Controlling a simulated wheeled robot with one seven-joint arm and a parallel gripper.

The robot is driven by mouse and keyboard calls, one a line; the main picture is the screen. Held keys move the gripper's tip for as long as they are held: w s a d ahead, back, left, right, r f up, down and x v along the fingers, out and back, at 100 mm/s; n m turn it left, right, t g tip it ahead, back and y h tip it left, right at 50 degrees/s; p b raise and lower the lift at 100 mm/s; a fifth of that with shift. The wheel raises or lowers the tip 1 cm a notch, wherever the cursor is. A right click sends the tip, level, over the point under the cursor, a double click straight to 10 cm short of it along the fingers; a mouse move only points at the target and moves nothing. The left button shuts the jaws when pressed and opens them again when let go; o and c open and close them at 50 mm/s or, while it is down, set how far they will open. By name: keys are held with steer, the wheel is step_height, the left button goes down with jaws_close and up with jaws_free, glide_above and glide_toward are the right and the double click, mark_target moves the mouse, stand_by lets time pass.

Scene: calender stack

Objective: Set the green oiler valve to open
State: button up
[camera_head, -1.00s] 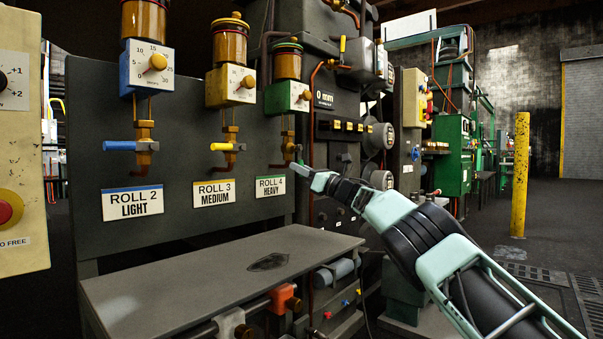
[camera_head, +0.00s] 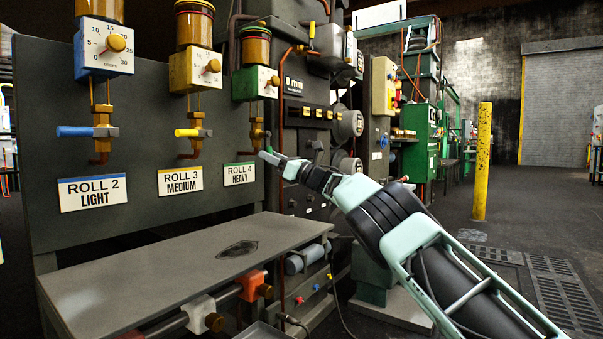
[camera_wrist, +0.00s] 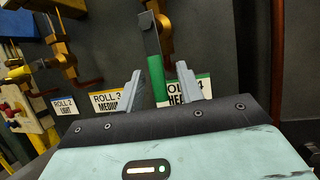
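The green oiler (camera_head: 255,83) hangs above the ROLL 4 HEAVY label (camera_head: 239,173), with a brass valve (camera_head: 257,133) below it. In the wrist view, its valve lever is a grey bar with a green sleeve (camera_wrist: 157,80). The sleeve appears in the gap between my fingers; I cannot tell how deep it sits there, and no contact shows. My gripper (camera_wrist: 160,85) is open. In the head view my gripper (camera_head: 268,154) is beside the valve's lower end, and the lever is hard to make out.
The blue lever (camera_head: 75,131) and yellow lever (camera_head: 187,132) of the neighbouring oilers point left, level. A grey shelf (camera_head: 170,275) juts out below the panel. A dark red pipe (camera_head: 281,140) runs just right of the green oiler. Open floor lies at the right.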

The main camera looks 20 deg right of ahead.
steer(key=p+v, duration=0.2)
steer(key=v, duration=1.4)
steer(key=shift+s+d+f+p, duration=0.15)
steer(key=shift+s+f+p, duration=0.05)
steer(key=shift+p, duration=0.2)
steer(key=shift+r, duration=0.1)
